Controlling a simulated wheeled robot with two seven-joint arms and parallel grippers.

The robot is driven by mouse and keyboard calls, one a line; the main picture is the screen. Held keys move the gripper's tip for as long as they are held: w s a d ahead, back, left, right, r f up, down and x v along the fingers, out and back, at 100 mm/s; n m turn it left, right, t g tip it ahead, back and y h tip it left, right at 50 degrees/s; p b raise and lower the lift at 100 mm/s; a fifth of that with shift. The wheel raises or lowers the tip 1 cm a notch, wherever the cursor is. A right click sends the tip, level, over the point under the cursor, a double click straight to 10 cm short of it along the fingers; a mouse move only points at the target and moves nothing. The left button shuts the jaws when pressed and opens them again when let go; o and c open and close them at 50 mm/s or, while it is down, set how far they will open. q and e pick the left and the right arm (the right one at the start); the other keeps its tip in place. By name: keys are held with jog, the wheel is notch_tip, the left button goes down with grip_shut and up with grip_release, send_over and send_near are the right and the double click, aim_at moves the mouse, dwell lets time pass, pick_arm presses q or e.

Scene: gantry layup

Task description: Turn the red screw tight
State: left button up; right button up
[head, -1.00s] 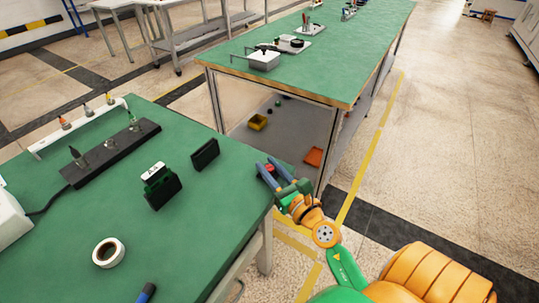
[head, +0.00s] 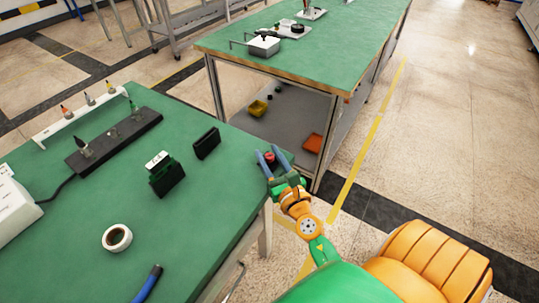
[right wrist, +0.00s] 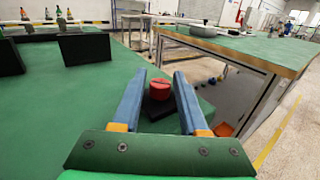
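The red screw (head: 269,157) stands near the right edge of the near green table. Its round red head also shows in the right wrist view (right wrist: 159,88), on a dark base. My right gripper (head: 265,150) is open, with its two blue fingers on either side of the red head. In the right wrist view the fingers (right wrist: 160,76) show a gap on each side of the head, so they do not appear to touch it.
Two dark upright blocks (head: 166,178) (head: 207,143), a white tape roll (head: 117,238) and a blue-and-black object (head: 148,284) are on the near table (head: 215,215). A second green table (head: 340,60) stands behind, with an orange bin (head: 313,143) on its shelf.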

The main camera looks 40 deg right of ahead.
aim_at(271, 161)
jog(key=shift+o, duration=0.6)
jog(key=b+v, duration=0.2)
jog(key=v, duration=0.4)
jog(key=shift+s+f, duration=0.1)
jog(key=shift+f, duration=0.05)
jog(key=shift+s, duration=0.4)
jog(key=shift+r, duration=0.2)
